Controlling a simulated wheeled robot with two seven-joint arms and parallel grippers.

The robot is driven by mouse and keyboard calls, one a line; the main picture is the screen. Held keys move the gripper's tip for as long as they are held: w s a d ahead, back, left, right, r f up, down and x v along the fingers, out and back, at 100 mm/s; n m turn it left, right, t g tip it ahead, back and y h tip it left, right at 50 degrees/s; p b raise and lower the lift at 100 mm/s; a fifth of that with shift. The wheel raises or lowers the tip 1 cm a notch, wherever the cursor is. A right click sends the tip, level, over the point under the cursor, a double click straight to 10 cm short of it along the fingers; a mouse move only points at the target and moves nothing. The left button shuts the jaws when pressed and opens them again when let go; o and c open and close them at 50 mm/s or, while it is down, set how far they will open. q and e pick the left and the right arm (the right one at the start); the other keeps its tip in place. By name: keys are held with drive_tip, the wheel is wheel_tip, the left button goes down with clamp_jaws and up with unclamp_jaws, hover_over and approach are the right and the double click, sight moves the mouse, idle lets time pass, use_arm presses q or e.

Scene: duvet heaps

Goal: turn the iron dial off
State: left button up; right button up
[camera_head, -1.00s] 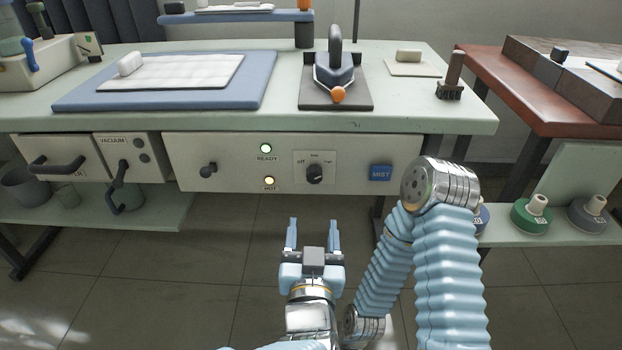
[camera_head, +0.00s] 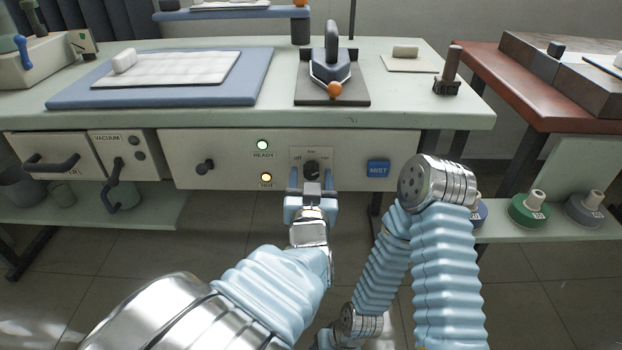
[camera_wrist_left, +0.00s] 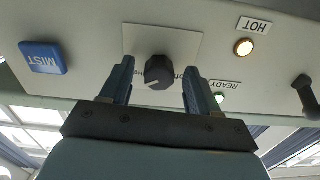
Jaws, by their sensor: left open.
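The iron dial (camera_head: 311,168) is a dark round knob on a pale plate with off, low and high marks, on the bench's front panel. In the upside-down left wrist view the dial (camera_wrist_left: 158,72) shows clearly, its light mark toward the lower left, away from the off side. My left gripper (camera_head: 311,175) is open in front of it; in the wrist view its fingers (camera_wrist_left: 158,68) stand on either side of the knob, with gaps showing. The iron (camera_head: 333,68) stands on a dark rest above. My right gripper is out of view.
The READY lamp (camera_head: 263,145) glows green and the HOT lamp (camera_head: 266,177) amber, left of the dial. A blue MIST button (camera_head: 378,169) is to the right. A dark knob (camera_head: 205,167) and drawer handles (camera_head: 52,162) protrude farther left. My right arm occupies the lower right.

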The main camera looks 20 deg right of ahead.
use_arm(q)
drive_tip(key=shift+c, duration=0.2)
drive_tip(key=c, duration=1)
